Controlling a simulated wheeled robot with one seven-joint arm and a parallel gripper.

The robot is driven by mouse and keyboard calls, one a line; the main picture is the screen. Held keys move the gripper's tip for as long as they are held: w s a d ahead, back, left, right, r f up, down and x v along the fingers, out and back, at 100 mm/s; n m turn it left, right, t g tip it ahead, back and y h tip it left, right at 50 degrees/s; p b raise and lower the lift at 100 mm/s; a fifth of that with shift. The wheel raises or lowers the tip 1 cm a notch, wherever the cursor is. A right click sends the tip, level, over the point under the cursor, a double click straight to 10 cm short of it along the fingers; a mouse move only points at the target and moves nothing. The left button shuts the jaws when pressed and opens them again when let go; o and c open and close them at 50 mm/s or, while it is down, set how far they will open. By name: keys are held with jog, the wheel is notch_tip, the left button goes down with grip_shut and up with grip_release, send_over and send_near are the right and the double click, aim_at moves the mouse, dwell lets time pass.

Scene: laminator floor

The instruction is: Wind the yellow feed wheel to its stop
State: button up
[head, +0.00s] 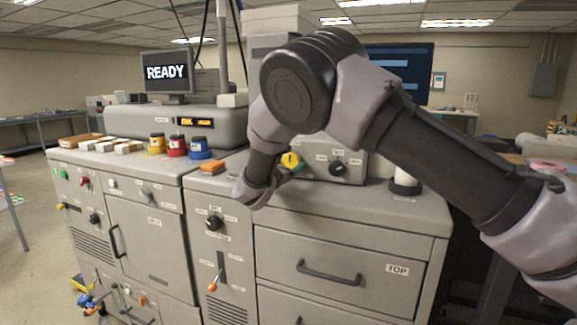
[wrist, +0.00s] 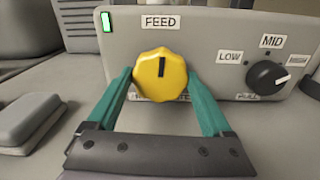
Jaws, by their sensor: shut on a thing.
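The yellow feed wheel (wrist: 160,76) is a scalloped knob on the front of a grey control box, under a FEED label (wrist: 160,22). Its black pointer mark stands about upright. My gripper (wrist: 160,85) has its two teal fingers on either side of the wheel and is shut on it. In the head view the wheel (head: 291,160) shows partly behind my arm, and my gripper is mostly hidden there. The lettering below the wheel is partly covered by the wheel and fingers.
A black selector knob (wrist: 268,75) with LOW and MID labels sits right of the wheel. A green light (wrist: 106,21) glows at the box's upper left. A monitor (head: 167,73) reads READY.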

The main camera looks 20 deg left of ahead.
jog(key=m, duration=0.7)
jog(key=shift+m, duration=0.4)
jog(key=m, duration=1.1)
jog(key=shift+m, duration=0.3)
jog(key=m, duration=0.4)
jog(key=shift+f+m, duration=0.1)
jog(key=shift+m, duration=0.2)
jog(key=m, duration=0.3)
jog(key=shift+m, duration=2.1)
